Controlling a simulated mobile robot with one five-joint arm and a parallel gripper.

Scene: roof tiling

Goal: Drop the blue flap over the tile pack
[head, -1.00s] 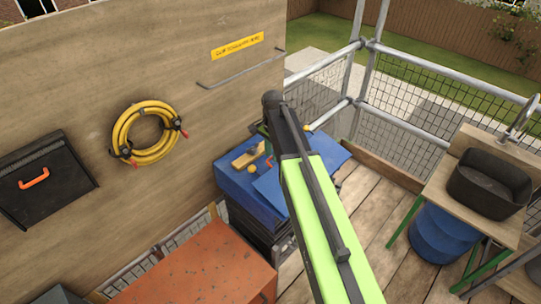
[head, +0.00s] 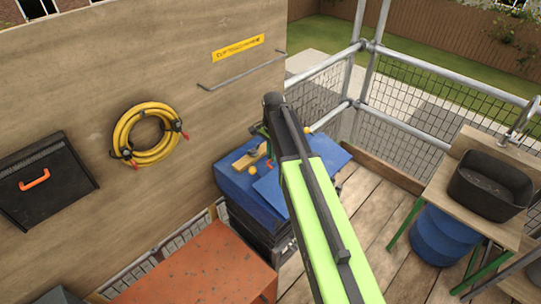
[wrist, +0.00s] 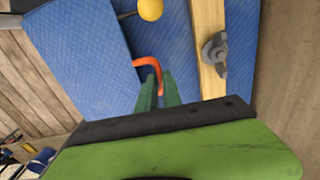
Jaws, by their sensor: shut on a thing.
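My gripper (wrist: 159,88) is shut on a curved orange handle (wrist: 146,63), which passes between its green fingers in the wrist view. A blue quilted flap (wrist: 85,55) lies to the left of the fingers, with the handle at its edge. More blue sheet (wrist: 180,40) shows beyond the fingers. In the head view the blue flap (head: 270,187) and cover lie over a dark pack (head: 250,225) beside the board wall. My arm hides part of them and most of the gripper.
A wooden bar (wrist: 208,50) with a grey wing clamp (wrist: 216,55) lies just right of the fingers. A yellow ball knob (wrist: 150,9) is close beyond them. An orange-red bench (head: 205,268) stands in front; a mesh guardrail (head: 405,105) stands behind.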

